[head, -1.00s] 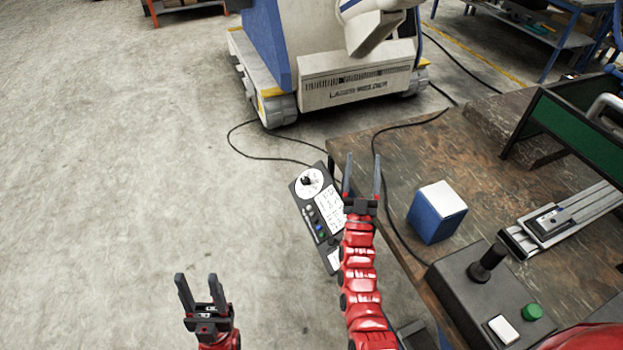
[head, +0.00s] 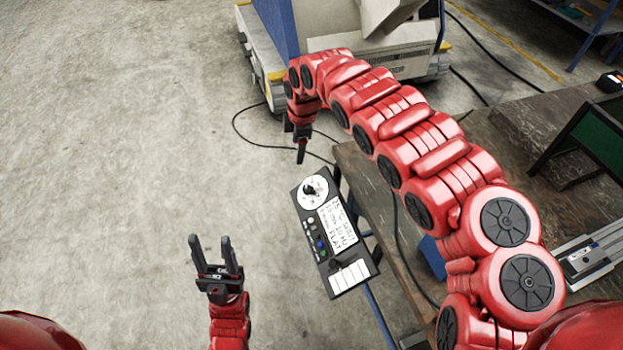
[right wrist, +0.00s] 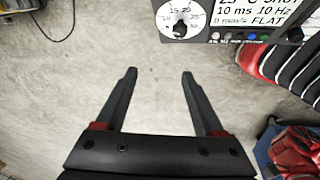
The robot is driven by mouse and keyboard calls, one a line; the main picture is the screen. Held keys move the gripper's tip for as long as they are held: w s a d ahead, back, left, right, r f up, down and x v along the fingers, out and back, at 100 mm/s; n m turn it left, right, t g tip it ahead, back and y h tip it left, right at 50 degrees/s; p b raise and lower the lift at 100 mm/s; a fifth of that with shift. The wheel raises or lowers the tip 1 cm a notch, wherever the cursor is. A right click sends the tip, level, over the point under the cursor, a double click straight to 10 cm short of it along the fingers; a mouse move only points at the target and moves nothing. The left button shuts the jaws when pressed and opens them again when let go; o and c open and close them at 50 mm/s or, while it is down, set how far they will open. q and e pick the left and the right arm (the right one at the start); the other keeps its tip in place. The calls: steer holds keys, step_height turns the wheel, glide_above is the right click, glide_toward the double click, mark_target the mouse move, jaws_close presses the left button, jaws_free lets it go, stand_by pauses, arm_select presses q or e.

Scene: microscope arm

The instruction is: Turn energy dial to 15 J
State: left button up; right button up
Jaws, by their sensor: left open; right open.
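The energy dial (head: 313,191) is a white disc with a black knob at the far end of a dark control box (head: 335,262). In the right wrist view the dial (right wrist: 182,20) lies at the top, with 15, 20 and other numbers round it; I cannot tell the knob's exact setting. My right gripper (head: 301,160) points down just beyond the dial, apart from it. In the right wrist view the open fingers (right wrist: 160,73) have bare floor between them. My left gripper (head: 211,240) is open and empty, to the left of the box.
The box has buttons and a text panel (head: 336,224) beside the dial. A worn workbench (head: 385,215) stands to its right, with a blue box (head: 432,257) partly hidden by my right arm. A large machine (head: 270,50) and cables are behind. The floor on the left is clear.

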steer(key=s+d+g+h, duration=0.1)
steer(key=s+d, duration=0.1)
steer(key=d, duration=0.1)
steer(key=b, duration=0.2)
glide_toward(307, 188)
steer(key=shift+n, duration=0.3)
step_height(307, 188, down, 8)
steer(key=shift+w+a+r, duration=0.15)
steer(key=shift+w, duration=0.05)
steer(key=shift+w+f, duration=0.15)
steer(key=shift+f, duration=0.4)
jaws_close()
